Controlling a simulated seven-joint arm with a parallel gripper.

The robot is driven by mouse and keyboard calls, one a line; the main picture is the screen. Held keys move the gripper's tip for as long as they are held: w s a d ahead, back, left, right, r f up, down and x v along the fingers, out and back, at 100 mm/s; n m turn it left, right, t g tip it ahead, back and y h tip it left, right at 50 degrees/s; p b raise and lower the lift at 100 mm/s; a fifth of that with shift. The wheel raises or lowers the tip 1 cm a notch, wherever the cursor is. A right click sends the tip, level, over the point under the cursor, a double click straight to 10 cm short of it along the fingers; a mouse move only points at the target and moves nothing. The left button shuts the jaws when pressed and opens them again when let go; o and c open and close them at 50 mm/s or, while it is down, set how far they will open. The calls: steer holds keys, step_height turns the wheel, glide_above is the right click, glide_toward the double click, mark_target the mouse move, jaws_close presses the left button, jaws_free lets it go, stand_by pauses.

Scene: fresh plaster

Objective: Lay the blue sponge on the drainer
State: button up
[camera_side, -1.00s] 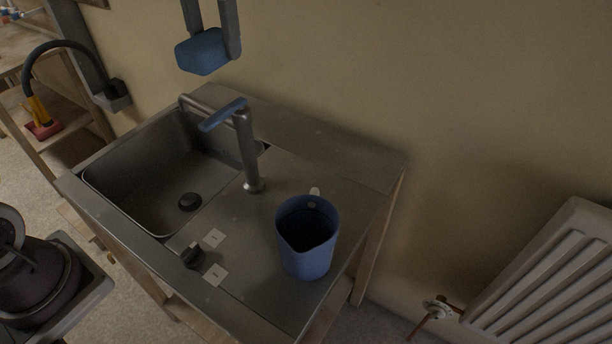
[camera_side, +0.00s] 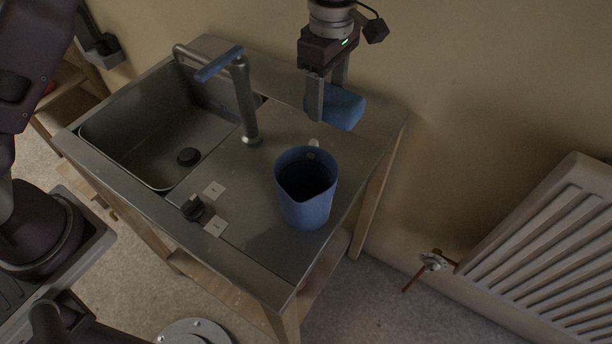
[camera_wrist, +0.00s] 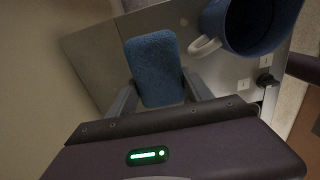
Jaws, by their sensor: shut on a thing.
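The blue sponge (camera_side: 346,107) is held in my gripper (camera_side: 328,103), which is shut on it. In the side view it hangs above the back right part of the metal top, beyond the blue jug. In the wrist view the blue sponge (camera_wrist: 154,67) lies between the two fingers of my gripper (camera_wrist: 160,100), with the metal top behind it. The drainer (camera_side: 250,205) seems to be the flat metal surface right of the sink basin. I cannot tell how high the sponge is above it.
A blue jug (camera_side: 306,190) stands on the metal surface, its handle toward the sponge side; it also shows in the wrist view (camera_wrist: 240,40). A tap (camera_side: 246,100) rises between it and the basin (camera_side: 150,150). A black knob (camera_side: 193,208) and white labels sit near the front. A radiator (camera_side: 550,235) is at right.

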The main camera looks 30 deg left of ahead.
mark_target(324, 149)
step_height(324, 149, down, 10)
steer(key=shift+d+f, duration=0.1)
steer(key=shift+f, duration=0.1)
steer(key=o, duration=1.1)
steer(key=shift+c, duration=0.2)
step_height(324, 149, up, 12)
steer(key=shift+r, duration=0.15)
